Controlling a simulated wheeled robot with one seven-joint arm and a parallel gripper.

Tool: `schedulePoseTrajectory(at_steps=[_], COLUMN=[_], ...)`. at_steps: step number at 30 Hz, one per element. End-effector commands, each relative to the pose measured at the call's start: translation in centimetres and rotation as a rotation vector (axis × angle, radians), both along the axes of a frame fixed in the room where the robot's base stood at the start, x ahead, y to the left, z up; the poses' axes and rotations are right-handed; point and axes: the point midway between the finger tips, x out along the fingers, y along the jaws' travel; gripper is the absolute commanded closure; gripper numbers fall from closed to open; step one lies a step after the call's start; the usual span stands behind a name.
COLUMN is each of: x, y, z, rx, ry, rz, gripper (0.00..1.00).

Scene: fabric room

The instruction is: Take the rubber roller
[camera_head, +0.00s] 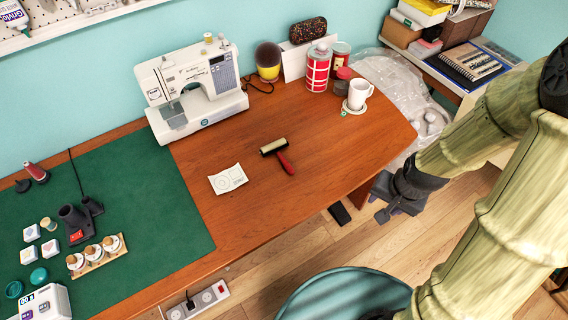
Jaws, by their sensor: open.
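The rubber roller (274,147) lies on the bare brown table top (300,195), near the middle. It has a pale roller head at its upper left and a red handle pointing down and to the right. My gripper (384,208) hangs beyond the table's right front edge, over the floor. It is open, well to the right of the roller and not touching it. Nothing hides the roller.
A paper card (228,179) lies left of the roller. A white sewing machine (193,90) stands behind it. A mug (358,95) and cans (318,68) stand at the back right. A green mat (130,200) with small items covers the left. The table around the roller is clear.

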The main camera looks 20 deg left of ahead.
Motion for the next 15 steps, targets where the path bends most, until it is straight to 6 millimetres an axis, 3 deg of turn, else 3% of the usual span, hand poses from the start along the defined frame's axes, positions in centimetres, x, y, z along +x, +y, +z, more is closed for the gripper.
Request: schedulePoseTrajectory(at_steps=[1,6,15], x=[0.0,0.1,-0.1], y=[0.7,3.5,9.7], z=[-2.3,-7.4,-13.8], rx=[0.034,0.169,0.473], ry=[0.021,0.063,0.163], rz=[-0.039,-0.188,-0.515], gripper=[0.53,0.53,0.53])
